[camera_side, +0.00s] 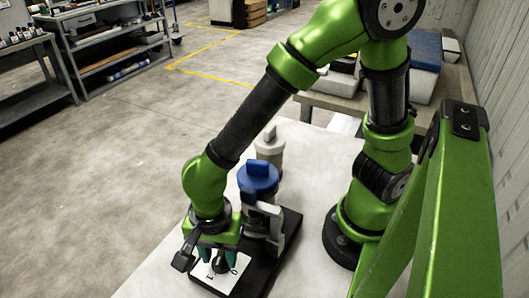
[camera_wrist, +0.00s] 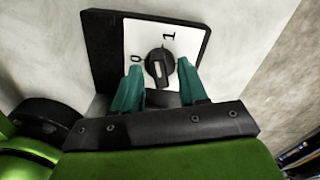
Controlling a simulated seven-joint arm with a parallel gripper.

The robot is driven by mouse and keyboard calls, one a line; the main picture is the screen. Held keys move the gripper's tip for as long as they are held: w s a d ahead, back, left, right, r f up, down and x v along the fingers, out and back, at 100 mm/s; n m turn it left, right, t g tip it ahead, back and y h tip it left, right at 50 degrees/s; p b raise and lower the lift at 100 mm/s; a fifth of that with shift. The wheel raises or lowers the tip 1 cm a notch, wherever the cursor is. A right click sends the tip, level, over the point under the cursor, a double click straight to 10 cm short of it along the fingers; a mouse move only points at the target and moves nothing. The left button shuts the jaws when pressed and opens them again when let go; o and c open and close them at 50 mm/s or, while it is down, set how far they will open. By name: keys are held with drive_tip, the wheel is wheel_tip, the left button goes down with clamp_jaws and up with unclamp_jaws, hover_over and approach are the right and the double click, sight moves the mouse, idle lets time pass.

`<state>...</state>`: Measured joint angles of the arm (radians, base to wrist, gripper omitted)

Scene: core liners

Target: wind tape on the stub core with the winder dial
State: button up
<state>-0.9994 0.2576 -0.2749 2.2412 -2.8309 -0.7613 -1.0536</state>
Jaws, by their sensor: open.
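The winder dial (camera_wrist: 159,70) is a black knob with a pale mark, on a white plate (camera_wrist: 194,40) printed 0 and 1. My gripper (camera_wrist: 159,64) is open, its two teal fingers on either side of the knob with gaps visible; I cannot tell their height over it. In the side view my gripper (camera_side: 218,258) points down over the white plate (camera_side: 205,272) at the near end of a black base (camera_side: 287,236). A blue-topped cylinder (camera_side: 258,180) with a grey bracket (camera_side: 262,218) stands behind the dial. Which part is the stub core is unclear.
A pale capped cylinder (camera_side: 270,147) stands behind the blue one. The light table (camera_side: 318,165) is clear to the left of the base. A bench with blue and white boxes (camera_side: 425,50) stands at the back right, and shelving (camera_side: 110,45) at the far left.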

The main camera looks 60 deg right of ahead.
clamp_jaws()
